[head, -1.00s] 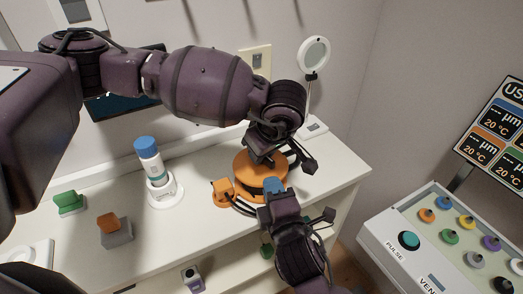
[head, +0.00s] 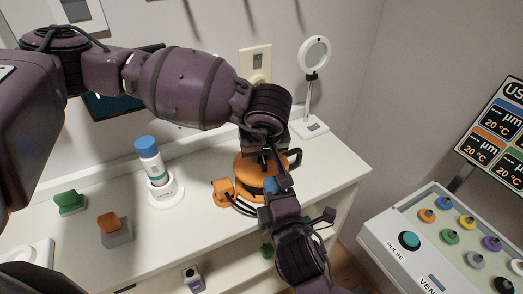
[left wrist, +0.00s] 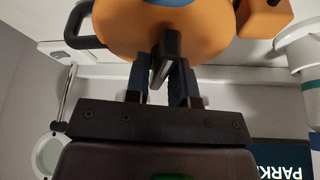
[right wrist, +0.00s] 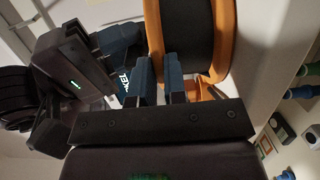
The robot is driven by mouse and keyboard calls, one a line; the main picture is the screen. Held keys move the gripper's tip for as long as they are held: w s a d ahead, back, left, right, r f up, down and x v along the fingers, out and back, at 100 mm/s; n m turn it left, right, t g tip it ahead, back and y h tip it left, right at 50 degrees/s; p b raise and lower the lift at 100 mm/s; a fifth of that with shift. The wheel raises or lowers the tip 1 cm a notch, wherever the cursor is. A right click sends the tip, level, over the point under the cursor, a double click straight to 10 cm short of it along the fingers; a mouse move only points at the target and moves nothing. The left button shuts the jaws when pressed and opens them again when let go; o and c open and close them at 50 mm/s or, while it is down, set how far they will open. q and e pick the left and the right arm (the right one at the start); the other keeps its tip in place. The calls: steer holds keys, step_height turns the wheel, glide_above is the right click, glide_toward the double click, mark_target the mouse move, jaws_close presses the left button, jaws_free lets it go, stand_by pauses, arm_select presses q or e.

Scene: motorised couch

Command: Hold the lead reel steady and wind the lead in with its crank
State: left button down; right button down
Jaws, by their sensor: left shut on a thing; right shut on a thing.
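The lead reel (head: 246,170) is an orange, round reel with a dark drum, standing on the white top near its right end. My left gripper (head: 266,150) is above the reel at its far side. In the left wrist view its fingers (left wrist: 163,80) are shut on the dark crank knob (left wrist: 171,45) over the reel's orange face. My right gripper (head: 275,188) is at the reel's near side. In the right wrist view its fingers (right wrist: 158,80) are shut on the edge of the reel's orange plate (right wrist: 154,35), beside the dark drum (right wrist: 187,35). The gripped edge is partly hidden.
An orange block (head: 222,188) with dark lead stands just left of the reel. A blue-capped bottle (head: 148,155) in a white holder is further left. A ring lamp (head: 314,55) stands behind right. A control panel (head: 440,240) is at the right.

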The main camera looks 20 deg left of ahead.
arm_select(q)
steer(key=shift+m+h, duration=0.4)
steer(key=shift+m, duration=0.6)
steer(key=c, duration=1)
jaws_free()
steer(key=shift+o, duration=0.2)
steer(key=shift+r, duration=0.1)
steer(key=v, duration=1.2)
steer(key=shift+s, duration=0.2)
